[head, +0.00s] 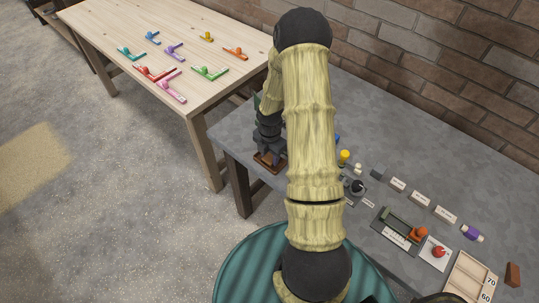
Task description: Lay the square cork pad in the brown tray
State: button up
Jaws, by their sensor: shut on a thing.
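My gripper (270,150) points down at the left part of the grey table, directly above a small brown tray (262,162). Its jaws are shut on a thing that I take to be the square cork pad. The pad is mostly hidden by the dark fingers and blends with the brown of the tray. I cannot tell whether it touches the tray floor. The tray's near edges show around the fingertips, and its far side is hidden behind the gripper.
My arm covers the table's middle. To its right are a yellow-topped piece (344,157), white label blocks (421,198), a dark tray (397,228), a red knob (438,251) and a wooden box (459,285). A wooden table (190,85) with coloured pieces stands left.

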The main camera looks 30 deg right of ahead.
aim_at(270, 158)
jog(key=shift+f, duration=0.15)
jog(key=o, duration=0.9)
notch_tip(270, 158, up, 12)
jog(key=shift+s+r, duration=0.1)
jog(key=shift+r, duration=0.1)
jog(key=shift+s+a+r+m+t, duration=0.45)
jog(key=shift+s+a+r+m, duration=1.7)
jog(key=shift+m, duration=1.5)
jog(key=shift+s+a+r+m+t, duration=0.4)
jog(key=shift+s+a+r+m, duration=1.5)
jog(key=shift+m, duration=1.8)
jog(key=shift+s+a+r+m+t, duration=0.45)
jog(key=shift+s+a+r+m, duration=1.4)
jog(key=shift+a+m, duration=1.4)
